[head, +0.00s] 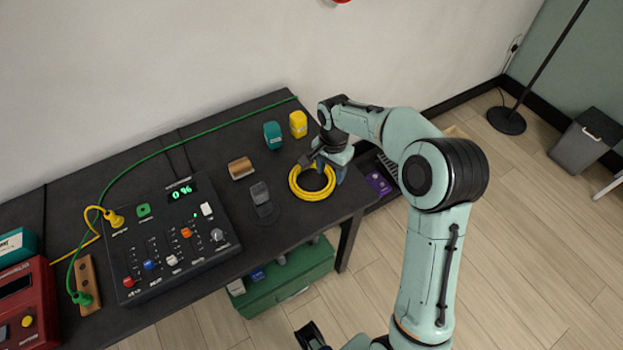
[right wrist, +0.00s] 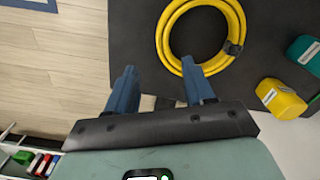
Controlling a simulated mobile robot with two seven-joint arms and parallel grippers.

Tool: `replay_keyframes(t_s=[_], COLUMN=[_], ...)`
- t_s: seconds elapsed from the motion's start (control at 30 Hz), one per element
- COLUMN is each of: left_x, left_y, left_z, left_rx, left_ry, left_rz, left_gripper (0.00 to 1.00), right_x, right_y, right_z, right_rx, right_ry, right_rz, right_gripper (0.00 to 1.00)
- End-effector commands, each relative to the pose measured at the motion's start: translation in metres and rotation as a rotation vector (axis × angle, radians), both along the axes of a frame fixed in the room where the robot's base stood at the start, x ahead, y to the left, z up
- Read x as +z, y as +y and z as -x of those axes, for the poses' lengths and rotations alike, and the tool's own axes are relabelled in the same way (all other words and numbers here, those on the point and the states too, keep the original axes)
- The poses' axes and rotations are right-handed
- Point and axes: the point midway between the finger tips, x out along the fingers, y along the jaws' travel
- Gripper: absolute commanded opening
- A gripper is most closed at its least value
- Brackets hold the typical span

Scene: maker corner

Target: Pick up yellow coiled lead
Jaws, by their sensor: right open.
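The yellow coiled lead (head: 296,187) lies flat as a ring near the right end of the dark workbench. It also shows at the top of the right wrist view (right wrist: 165,38), with a dark band around one side. My right gripper (head: 325,166) is open and empty over the far side of the coil. In the right wrist view its two blue fingers (right wrist: 160,78) are spread apart, with the right fingertip close to the coil's edge. I cannot tell whether they touch. My left gripper does not show clearly.
A yellow block (head: 298,124) and a teal block (head: 272,135) stand behind the coil. A wooden block (head: 241,168) and a dark holder (head: 262,203) are to its left. A control box (head: 170,240) fills the bench's middle. The bench edge (head: 347,213) is close on the right.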

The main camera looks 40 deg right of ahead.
Motion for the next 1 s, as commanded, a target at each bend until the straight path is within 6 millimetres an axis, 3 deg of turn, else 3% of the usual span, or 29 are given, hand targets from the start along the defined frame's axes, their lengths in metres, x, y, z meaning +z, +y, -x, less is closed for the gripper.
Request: replay_keyframes(t_s=[0.6, 0.9, 1.0], left_x=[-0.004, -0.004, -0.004], left_y=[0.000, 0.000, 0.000], left_z=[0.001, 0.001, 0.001], left_rx=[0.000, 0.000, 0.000], left_ry=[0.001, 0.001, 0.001], left_rz=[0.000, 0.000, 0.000], left_gripper=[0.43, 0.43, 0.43], right_x=[-0.073, -0.077, -0.077], right_y=[-0.002, -0.002, -0.002], right_z=[-0.003, -0.003, -0.003], right_rx=[0.002, 0.002, 0.002], right_ry=[0.001, -0.001, -0.001], right_rz=[-0.001, 0.000, 0.000], right_gripper=[0.53, 0.53, 0.20])
